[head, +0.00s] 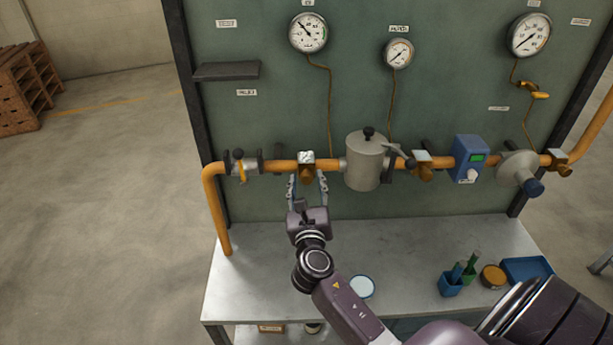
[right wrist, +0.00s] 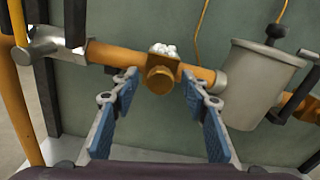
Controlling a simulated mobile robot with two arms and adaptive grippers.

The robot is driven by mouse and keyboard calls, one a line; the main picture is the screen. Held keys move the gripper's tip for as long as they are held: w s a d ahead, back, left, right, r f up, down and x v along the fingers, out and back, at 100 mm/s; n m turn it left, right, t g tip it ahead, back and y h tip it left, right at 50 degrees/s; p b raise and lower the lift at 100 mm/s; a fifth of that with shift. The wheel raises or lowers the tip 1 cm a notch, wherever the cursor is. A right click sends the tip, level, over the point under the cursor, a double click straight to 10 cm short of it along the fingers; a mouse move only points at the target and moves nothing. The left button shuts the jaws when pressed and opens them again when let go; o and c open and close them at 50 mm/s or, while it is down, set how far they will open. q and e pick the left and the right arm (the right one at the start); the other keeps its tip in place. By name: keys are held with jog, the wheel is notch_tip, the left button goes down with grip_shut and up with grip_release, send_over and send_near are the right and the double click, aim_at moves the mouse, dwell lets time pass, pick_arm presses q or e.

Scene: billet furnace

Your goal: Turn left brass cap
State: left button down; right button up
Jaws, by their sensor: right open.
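The left brass cap (head: 307,172) sits on the underside front of a fitting on the orange pipe, left of the grey canister. In the right wrist view the brass cap (right wrist: 160,79) is a round knob facing me, below a white lumpy top. My right gripper (head: 307,180) is open, its two fingers pointing up at the cap. In the right wrist view the blue-padded fingers (right wrist: 158,88) stand either side of the cap, with gaps on both sides. The cap looks apart from the pads. My left gripper is not in view.
The orange pipe (head: 276,166) runs across the green panel (head: 285,110). A grey canister (head: 364,163) stands close right of the cap, and a valve with an orange handle (head: 239,160) is to the left. The metal table (head: 255,290) below has clear room on its left.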

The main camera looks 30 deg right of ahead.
jog(key=shift+w+d, duration=0.35)
jog(key=shift+w, duration=0.15)
grip_shut()
jog(key=shift+m, duration=0.4)
jog(key=m+b, duration=0.2)
jog(key=m, duration=0.3)
jog(key=shift+f+m, duration=0.1)
jog(key=shift+m, duration=0.2)
jog(key=m+b, duration=0.2)
jog(key=m, duration=0.4)
jog(key=shift+m, duration=0.4)
